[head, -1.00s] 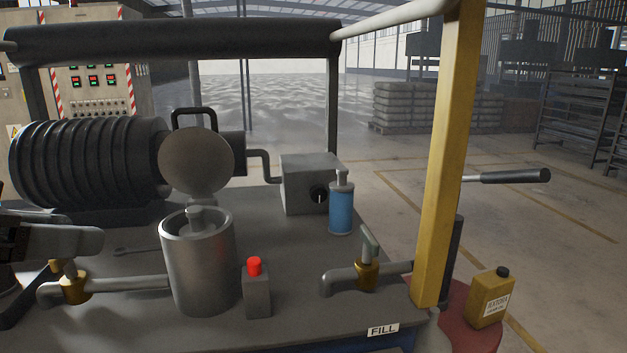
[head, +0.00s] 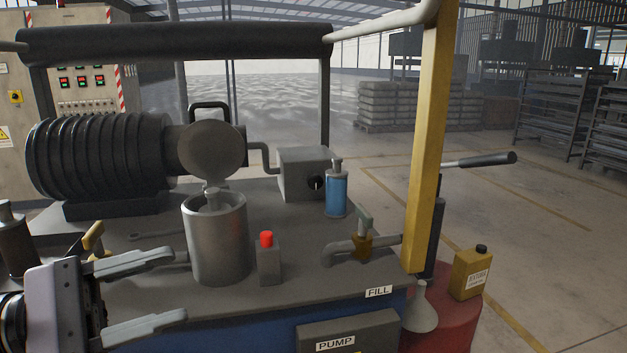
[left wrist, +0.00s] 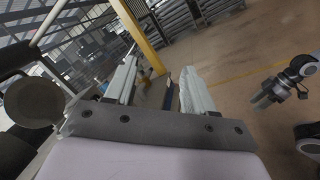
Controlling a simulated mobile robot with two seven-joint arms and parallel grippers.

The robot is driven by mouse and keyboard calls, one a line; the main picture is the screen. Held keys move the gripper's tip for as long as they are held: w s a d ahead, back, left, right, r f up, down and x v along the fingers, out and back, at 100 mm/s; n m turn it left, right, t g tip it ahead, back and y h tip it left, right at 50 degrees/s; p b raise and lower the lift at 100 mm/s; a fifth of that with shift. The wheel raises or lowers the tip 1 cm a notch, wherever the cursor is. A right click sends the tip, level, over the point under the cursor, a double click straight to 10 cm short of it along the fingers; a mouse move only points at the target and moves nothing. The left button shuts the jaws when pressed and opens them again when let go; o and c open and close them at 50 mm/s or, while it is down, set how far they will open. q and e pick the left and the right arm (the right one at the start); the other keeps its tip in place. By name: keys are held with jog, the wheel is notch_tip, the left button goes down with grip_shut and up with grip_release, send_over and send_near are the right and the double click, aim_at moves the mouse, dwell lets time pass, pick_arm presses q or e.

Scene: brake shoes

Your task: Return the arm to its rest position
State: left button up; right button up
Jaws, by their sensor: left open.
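My left gripper (head: 186,287) is at the lower left of the head view, with its two pale fingers spread and nothing between them. It is in front of the machine bench, left of the PUMP label. In the left wrist view the same fingers (left wrist: 160,68) are apart and empty, with floor and a yellow post behind them. What looks like my right gripper (left wrist: 268,95) hangs at the right of the left wrist view, over open floor. It is too small to tell its jaws. It does not show in the head view.
The bench holds a metal cylinder (head: 218,245) with a raised round lid (head: 212,148), a red-button box (head: 268,262), a blue bottle (head: 337,193) and valves. A yellow post (head: 428,140) stands at the right front. A yellow jug (head: 471,275) sits beyond it.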

pick_arm(q)
jog(key=w+a+f+m+t+y, duration=0.3)
jog(key=f+m+t+y, duration=0.5)
jog(key=m, duration=0.9)
jog(key=w+a+f+m+t+y, duration=0.35)
jog(key=f+m, duration=0.75)
jog(key=m, duration=0.6)
jog(key=s+d+f+n+g+y, duration=0.2)
jog(key=s+f+n+g, duration=0.2)
jog(key=s+f+n, duration=0.45)
jog(key=s+d+f+n+g+y, duration=0.2)
jog(key=s+f+n+g, duration=0.3)
jog(key=f+n, duration=0.65)
notch_tip(320, 180, up, 8)
jog(key=a+m+p, duration=0.1)
jog(key=m+p, duration=0.1)
jog(key=p, duration=1.1)
jog(key=shift+s+f+m, duration=0.15)
jog(key=shift+s+m, duration=0.15)
jog(key=shift+s, duration=0.05)
pick_arm(e)
notch_tip(320, 180, up, 10)
jog(key=s+d, duration=0.1)
jog(key=shift+s+d, duration=0.15)
jog(key=shift+r, duration=0.1)
